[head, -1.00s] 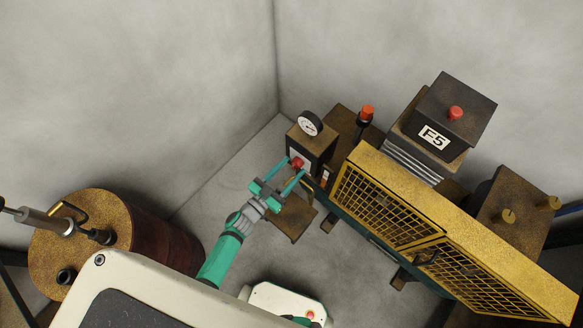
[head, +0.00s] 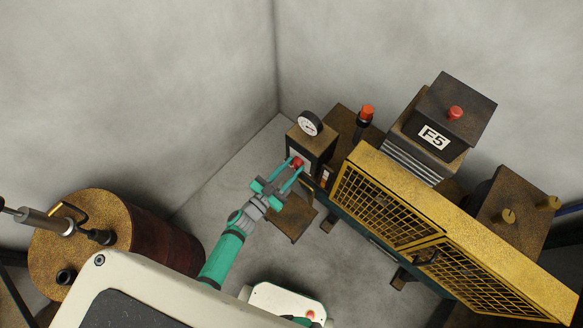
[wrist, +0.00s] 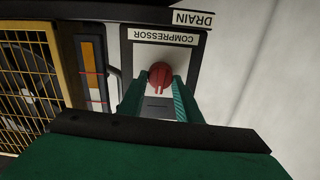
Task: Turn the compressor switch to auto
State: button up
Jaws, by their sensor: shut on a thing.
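The compressor switch is a red knob (wrist: 160,75) on a pale plate (wrist: 185,56) with an upside-down COMPRESSOR label in the wrist view. In the head view the red knob (head: 297,163) sits on the front of a dark box (head: 313,139) with a gauge on top. My gripper (wrist: 160,84) is shut on the knob, with one green finger on each side of it. In the head view my gripper (head: 292,170) reaches the box from below left. A pale mark shows on the knob's lower side in the wrist view. The position lettering cannot be read.
A yellow mesh guard (head: 390,205) stands right of the switch box. A level gauge strip (wrist: 92,72) and a DRAIN label (wrist: 193,19) are near the switch. A rusty drum (head: 150,240) stands at left. Bare floor (head: 240,180) lies left of the box.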

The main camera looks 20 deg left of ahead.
jog(key=m, duration=0.5)
jog(key=shift+d+m, duration=0.1)
jog(key=shift+m, duration=0.2)
jog(key=m, duration=0.5)
jog(key=shift+s+d+f, duration=0.1)
jog(key=shift+m, duration=0.4)
jog(key=o, duration=1)
jog(key=shift+s+a, duration=0.25)
jog(key=shift+s, duration=0.15)
jog(key=v, duration=1)
jog(key=shift+d, duration=0.1)
